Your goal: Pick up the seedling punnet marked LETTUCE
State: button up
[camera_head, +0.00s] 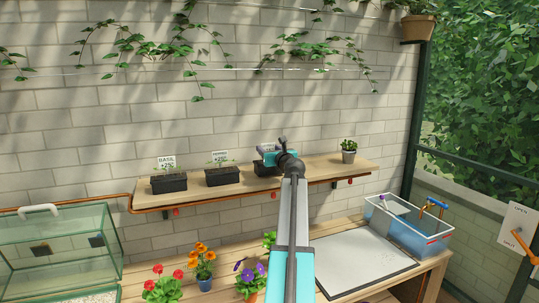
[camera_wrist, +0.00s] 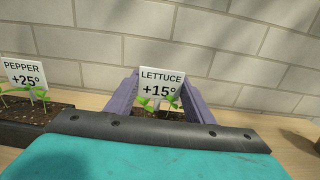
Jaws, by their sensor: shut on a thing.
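The LETTUCE punnet shows in the wrist view with its white card (camera_wrist: 161,80), marked LETTUCE +15°, above dark soil and small green seedlings. My gripper (camera_wrist: 160,98) has its two purple-grey fingers on either side of this punnet and is shut on it. I cannot tell whether the punnet touches the shelf.
On the wooden shelf (camera_head: 330,170), the PEPPER punnet (camera_head: 222,177) and BASIL punnet (camera_head: 169,184) stand to the left, and a small potted plant (camera_head: 348,151) to the right. Below are a glass case (camera_head: 60,250), flowers, a grey mat (camera_head: 362,262) and a blue tub (camera_head: 408,230).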

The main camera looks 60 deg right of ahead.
notch_tip(320, 180, up, 2)
jog(key=shift+r, duration=0.1)
jog(key=shift+s+a+b, duration=0.15)
jog(key=shift+a+b, duration=0.05)
jog(key=shift+b, duration=0.1)
jog(key=s+a+r+b, duration=0.1)
jog(key=s+a+b, duration=0.1)
jog(key=s+a, duration=0.6)
jog(key=a, duration=0.5)
jog(key=shift+r+b, duration=0.3)
jog(key=shift+s+a, duration=0.1)
